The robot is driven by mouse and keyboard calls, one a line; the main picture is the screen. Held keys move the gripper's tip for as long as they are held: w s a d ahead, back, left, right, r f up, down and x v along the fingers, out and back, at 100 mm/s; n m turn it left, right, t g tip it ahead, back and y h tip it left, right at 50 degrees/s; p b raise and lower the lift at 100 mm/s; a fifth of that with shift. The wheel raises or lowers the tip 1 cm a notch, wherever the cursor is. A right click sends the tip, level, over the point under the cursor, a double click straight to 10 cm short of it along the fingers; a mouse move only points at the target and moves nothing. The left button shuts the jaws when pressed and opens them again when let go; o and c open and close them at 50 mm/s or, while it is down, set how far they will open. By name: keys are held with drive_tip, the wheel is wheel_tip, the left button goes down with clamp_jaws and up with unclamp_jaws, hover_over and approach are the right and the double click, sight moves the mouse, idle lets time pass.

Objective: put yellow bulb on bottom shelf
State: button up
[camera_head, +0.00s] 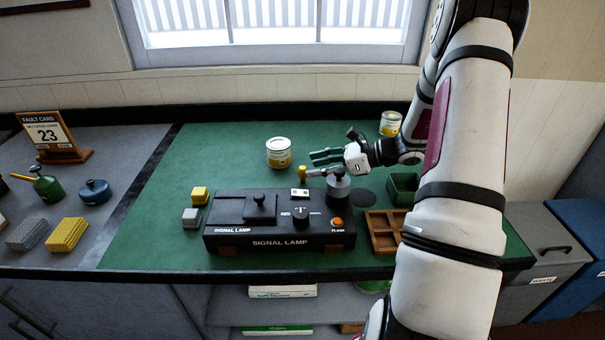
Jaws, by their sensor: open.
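A small yellow piece (302,172), which looks like the yellow bulb, shows above the back of the black signal lamp box (280,242). A pale stem runs right from it; I cannot tell whether it is held or resting. My gripper (316,163) is open, pointing left with green fingers, just right of and behind the yellow piece. Contact between them is not clear. The shelves show under the counter: an upper board (340,300) and, lower down, a bottom shelf whose surface is mostly cut off by the frame and hidden by a green-edged box (278,330).

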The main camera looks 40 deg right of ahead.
sight(306, 168)
drive_tip(key=x, duration=0.5)
drive_tip(key=shift+w+p, duration=0.1)
drive_tip(key=shift+p, duration=0.2)
drive_tip(key=shift+c, duration=0.6)
clamp_jaws()
